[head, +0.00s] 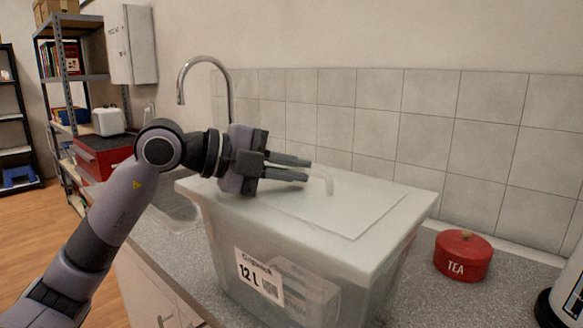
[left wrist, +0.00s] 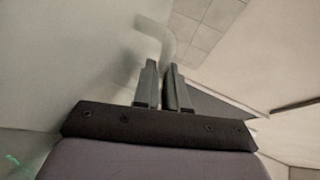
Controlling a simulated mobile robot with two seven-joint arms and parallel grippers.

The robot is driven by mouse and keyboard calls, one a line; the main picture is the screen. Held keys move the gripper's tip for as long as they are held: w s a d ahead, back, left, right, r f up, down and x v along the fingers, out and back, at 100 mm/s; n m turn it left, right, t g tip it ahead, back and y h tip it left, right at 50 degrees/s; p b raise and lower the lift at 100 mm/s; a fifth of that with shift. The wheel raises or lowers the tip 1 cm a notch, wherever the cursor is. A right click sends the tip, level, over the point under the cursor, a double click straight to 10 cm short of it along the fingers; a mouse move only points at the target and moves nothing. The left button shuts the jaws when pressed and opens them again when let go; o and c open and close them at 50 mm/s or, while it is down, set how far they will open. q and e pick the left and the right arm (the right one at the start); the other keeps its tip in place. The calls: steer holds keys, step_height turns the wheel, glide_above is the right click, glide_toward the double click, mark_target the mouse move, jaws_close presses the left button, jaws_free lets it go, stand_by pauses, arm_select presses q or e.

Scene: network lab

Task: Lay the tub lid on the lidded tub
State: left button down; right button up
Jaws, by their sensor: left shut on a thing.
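The tub lid (head: 375,207) is a pale translucent panel with a raised handle (head: 328,184). It lies across the top of the lidded tub (head: 225,255), a clear box with a "12 L" label, and covers its opening. Whether a thin gap remains under its rim, I cannot tell. My left gripper (head: 309,170) reaches in from the left over the lid, its fingers shut on the handle. The left wrist view shows the handle (left wrist: 160,36) rising at the fingertips (left wrist: 164,66). My right gripper is not in view.
The tub stands on a grey speckled counter (head: 415,300) against a tiled wall. A red TEA tin (head: 462,256) is to its right, with a white and black container (head: 568,295) beyond. A tap (head: 205,65) and sink are behind left. A red box (head: 100,155) is farther left.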

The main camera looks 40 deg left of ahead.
arm_select(q)
steer(key=shift+f+b, duration=0.65)
steer(key=shift+f, duration=0.05)
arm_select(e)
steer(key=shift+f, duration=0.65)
arm_select(q)
steer(key=c, duration=1.1)
jaws_free()
steer(key=shift+f, duration=0.15)
steer(key=shift+s, duration=0.2)
steer(key=b+v, duration=0.2)
steer(key=v, duration=0.3)
steer(key=shift+s+a, duration=0.15)
steer(key=shift+a, duration=0.1)
steer(key=shift+s+a+r, duration=0.35)
steer(key=shift+s+r, duration=0.15)
steer(key=shift+s, duration=0.1)
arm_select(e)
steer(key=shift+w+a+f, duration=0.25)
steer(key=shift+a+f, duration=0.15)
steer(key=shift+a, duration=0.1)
